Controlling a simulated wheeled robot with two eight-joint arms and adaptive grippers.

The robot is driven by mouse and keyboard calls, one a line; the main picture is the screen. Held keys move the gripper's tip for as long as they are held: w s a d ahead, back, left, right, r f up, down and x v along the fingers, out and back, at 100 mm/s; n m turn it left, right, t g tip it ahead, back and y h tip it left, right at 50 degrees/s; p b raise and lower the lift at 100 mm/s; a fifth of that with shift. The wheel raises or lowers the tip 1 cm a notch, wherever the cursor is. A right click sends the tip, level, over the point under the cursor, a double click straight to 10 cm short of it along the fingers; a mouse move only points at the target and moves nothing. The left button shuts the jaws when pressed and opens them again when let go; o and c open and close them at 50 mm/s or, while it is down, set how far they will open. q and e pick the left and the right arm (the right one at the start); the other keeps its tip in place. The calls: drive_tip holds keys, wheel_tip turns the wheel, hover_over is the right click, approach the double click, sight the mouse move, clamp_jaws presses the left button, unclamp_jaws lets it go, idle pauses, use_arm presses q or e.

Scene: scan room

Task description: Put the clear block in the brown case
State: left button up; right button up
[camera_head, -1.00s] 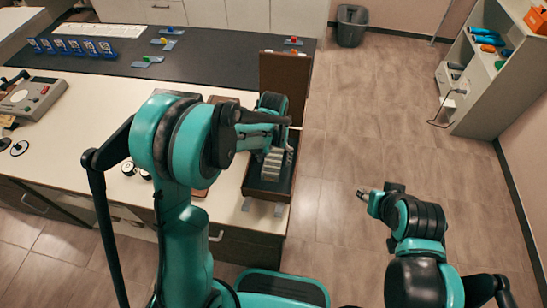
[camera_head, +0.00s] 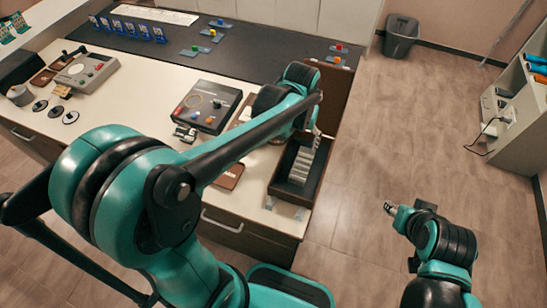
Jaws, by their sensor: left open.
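The brown case (camera_head: 316,189) stands open at the right end of the counter, its lid (camera_head: 331,98) upright at the back. A pale, ridged, silvery-clear block (camera_head: 301,166) lies inside on the dark floor of the case. I cannot tell if it is one piece or several. My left gripper (camera_head: 315,137) is open above the back part of the case, just behind the block and apparently apart from it. My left forearm hides part of the case's left side. My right gripper (camera_head: 389,207) hangs over the floor, right of the counter; its finger state is unclear.
Left of the case are a dark control box (camera_head: 208,105) with coloured knobs, a brown tray (camera_head: 230,177) and a grey device (camera_head: 86,70). Coloured blocks on blue plates (camera_head: 194,50) stand on the dark back strip. A bin (camera_head: 401,38) stands on the open floor.

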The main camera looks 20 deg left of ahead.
use_arm(q)
drive_tip(key=s+a+r+t, duration=0.1)
drive_tip(key=s+a+t, duration=0.1)
drive_tip(key=s, duration=0.5)
drive_tip(key=s+a+r+t, duration=0.2)
drive_tip(key=s+a+t, duration=0.1)
drive_tip(key=s, duration=0.3)
drive_tip(key=shift+s+a+r+t, duration=0.2)
drive_tip(key=shift+s+r+t, duration=0.05)
drive_tip(key=shift+s+t, duration=0.15)
